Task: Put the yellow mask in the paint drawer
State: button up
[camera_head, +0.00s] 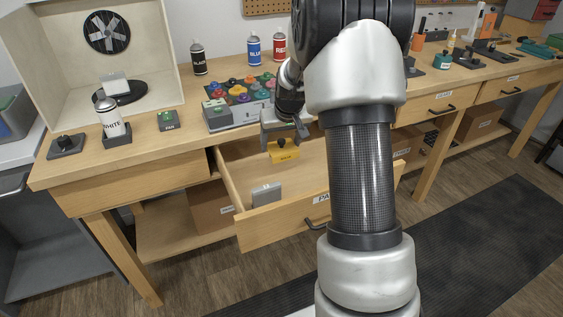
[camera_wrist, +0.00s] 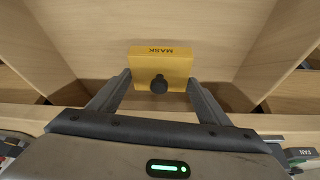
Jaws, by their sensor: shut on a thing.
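The yellow mask (camera_head: 284,151) is a small yellow block with a dark knob; in the wrist view (camera_wrist: 160,66) the word MASK shows on it. My gripper (camera_head: 281,138) is shut on the mask, and its two fingers (camera_wrist: 160,84) lie on either side of it. The paint drawer (camera_head: 285,222) is pulled out from the workbench, its label partly hidden behind my arm. The mask is over the back part of the open drawer, and its gap to the drawer floor cannot be told. A grey block (camera_head: 266,194) stands in the drawer near the front.
Black (camera_head: 198,58), blue (camera_head: 254,49) and red (camera_head: 279,46) spray cans stand on the bench (camera_head: 160,150). A white can (camera_head: 110,118) stands before the spray booth (camera_head: 150,55). A rack of coloured caps (camera_head: 240,100) sits behind the drawer. Much drawer floor is free.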

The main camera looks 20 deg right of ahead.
jog(key=shift+f+b, duration=0.6)
jog(key=shift+f, duration=2.4)
jog(key=shift+f, duration=0.1)
jog(key=o, duration=1)
jog(key=shift+o, duration=0.2)
